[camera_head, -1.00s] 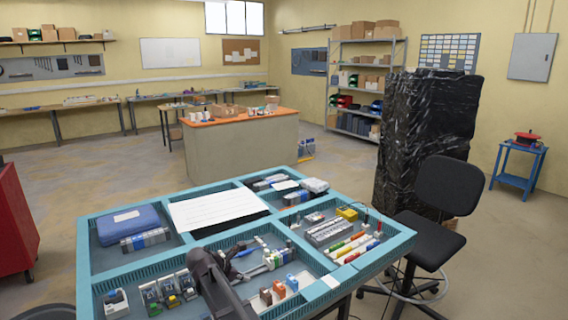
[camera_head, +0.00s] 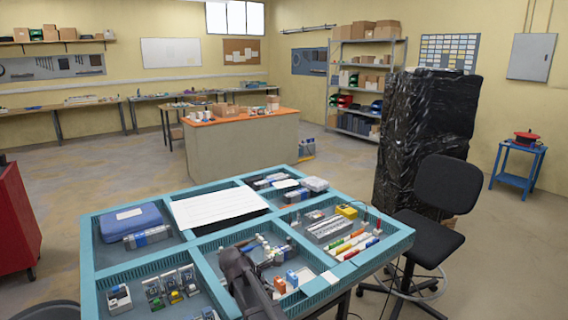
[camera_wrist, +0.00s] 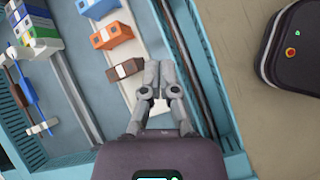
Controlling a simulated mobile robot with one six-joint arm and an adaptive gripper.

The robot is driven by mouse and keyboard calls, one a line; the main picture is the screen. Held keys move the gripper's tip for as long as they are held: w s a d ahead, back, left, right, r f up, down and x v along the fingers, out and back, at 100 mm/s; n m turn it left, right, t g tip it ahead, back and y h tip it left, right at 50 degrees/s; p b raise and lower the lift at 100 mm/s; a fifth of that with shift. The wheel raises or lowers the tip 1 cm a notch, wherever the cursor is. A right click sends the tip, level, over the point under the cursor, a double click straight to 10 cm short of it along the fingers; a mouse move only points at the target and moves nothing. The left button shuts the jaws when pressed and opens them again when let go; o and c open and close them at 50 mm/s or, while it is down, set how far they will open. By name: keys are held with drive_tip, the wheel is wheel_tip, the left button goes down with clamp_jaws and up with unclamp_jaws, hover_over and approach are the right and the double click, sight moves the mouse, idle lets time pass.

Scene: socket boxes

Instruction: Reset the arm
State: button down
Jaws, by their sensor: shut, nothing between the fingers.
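My gripper (camera_wrist: 160,72) shows in the wrist view with its two grey fingers shut together and nothing between them. It is over the blue-edged table, beside a white strip of blocks. A brown block (camera_wrist: 125,69) is just left of the fingertips. An orange block (camera_wrist: 110,35) and a blue block (camera_wrist: 98,8) are farther up the strip. In the head view my dark arm (camera_head: 247,277) reaches over the front middle compartment and hides part of it; the fingertips cannot be made out there.
The blue table's compartment walls (camera_head: 150,271) stand around several electrical parts. A blue case (camera_head: 131,221) and white sheets (camera_head: 220,206) are at the back. A black chair (camera_head: 445,200) and a black-wrapped stack (camera_head: 425,140) stand to the right. Open floor lies behind the table.

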drive_tip(key=s+d+f+m+g+y, duration=0.3)
drive_tip(key=s+d+m+y, duration=0.3)
drive_tip(key=s+d+m, duration=1.2)
drive_tip(key=d+m, duration=0.2)
drive_tip(key=d, duration=0.1)
drive_tip(key=shift+d+f, duration=0.15)
drive_tip(key=shift+d, duration=0.15)
idle(0.4)
